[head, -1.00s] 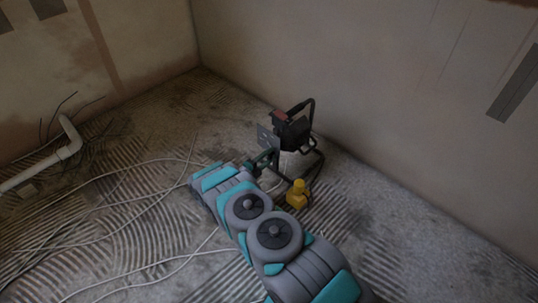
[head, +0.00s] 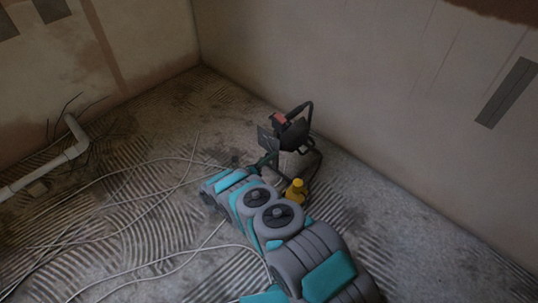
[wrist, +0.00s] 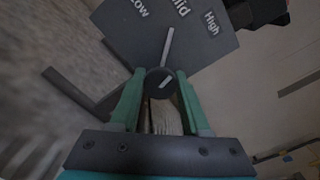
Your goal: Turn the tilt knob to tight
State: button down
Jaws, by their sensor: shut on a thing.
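A round dark knob (wrist: 160,80) with a pale mark sits between my gripper's green fingertips in the wrist view. My gripper (wrist: 159,86) is shut on it. Behind it, a grey plate (wrist: 143,45) reads "Low", a partly cut-off word ending in "id", and "High". A pale line on the plate runs up from the knob toward the middle word. The knob's mark tilts up to the right. I see no word "tight". In the head view the plate (head: 267,139) is on the left side of a dark device (head: 291,132), and my gripper (head: 267,162) reaches its lower left.
A yellow object (head: 295,189) stands on the floor close beside my arm. Pale cables (head: 130,172) cross the ridged floor at left. A white pipe (head: 50,165) lies by the left wall. The right wall (head: 400,110) rises behind the device.

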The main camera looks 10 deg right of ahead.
jog(key=shift+f+m, duration=0.1)
jog(key=shift+m, duration=1.4)
jog(key=shift+c, duration=1.9)
grip_release()
jog(key=v, duration=0.7)
jog(key=shift+s+a, duration=0.2)
jog(key=shift+a, duration=0.1)
